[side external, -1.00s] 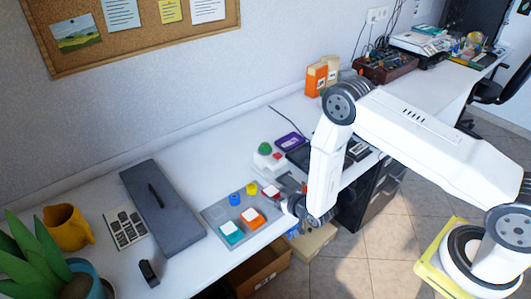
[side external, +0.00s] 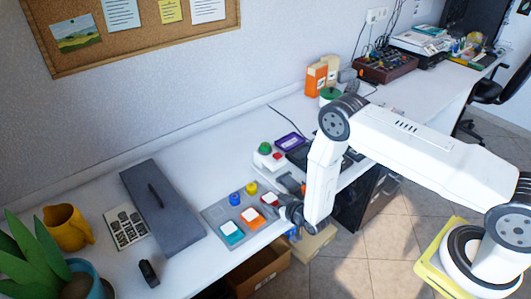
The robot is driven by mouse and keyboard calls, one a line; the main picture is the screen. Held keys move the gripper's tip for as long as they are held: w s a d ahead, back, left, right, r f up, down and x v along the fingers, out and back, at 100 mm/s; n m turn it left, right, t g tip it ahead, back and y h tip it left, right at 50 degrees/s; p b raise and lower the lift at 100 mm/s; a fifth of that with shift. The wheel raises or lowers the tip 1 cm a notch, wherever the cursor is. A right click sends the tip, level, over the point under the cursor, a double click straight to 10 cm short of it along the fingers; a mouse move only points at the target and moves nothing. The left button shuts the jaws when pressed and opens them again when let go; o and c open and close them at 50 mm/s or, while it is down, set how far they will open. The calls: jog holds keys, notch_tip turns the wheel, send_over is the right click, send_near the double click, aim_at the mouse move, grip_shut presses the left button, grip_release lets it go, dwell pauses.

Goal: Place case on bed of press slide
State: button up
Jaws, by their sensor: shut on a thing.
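A small red case with a white top (side external: 269,200) is at the right end of a grey plate (side external: 212,215). My gripper (side external: 280,203) is at its right side and shut on it; the arm hides the fingertips. An orange case with a white top (side external: 252,218) and a teal case with a white top (side external: 231,233) sit on the plate. The press appears to be the white unit with green and red buttons (side external: 268,156) behind. A dark grey piece (side external: 291,183) in front of it may be its slide; my arm partly covers this area.
A blue knob (side external: 235,199) and a yellow knob (side external: 251,187) stand on the plate's back side. A long grey slab with a handle (side external: 170,215) lies to the left. A purple item (side external: 290,142) lies behind. An open cardboard box (side external: 262,272) is below the table edge.

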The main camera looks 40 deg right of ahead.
jog(key=o, duration=1.2)
jog(key=shift+f, duration=0.1)
jog(key=shift+c, duration=0.2)
jog(key=shift+r, duration=0.2)
jog(key=v, duration=1.2)
notch_tip(320, 180, up, 12)
jog(key=w+d+g, duration=0.1)
jog(key=w+g, duration=0.1)
jog(key=g, duration=0.4)
jog(key=s+d+r+g, duration=0.2)
jog(key=s+r+g, duration=0.3)
jog(key=s+r, duration=0.6)
jog(key=shift+s, duration=0.7)
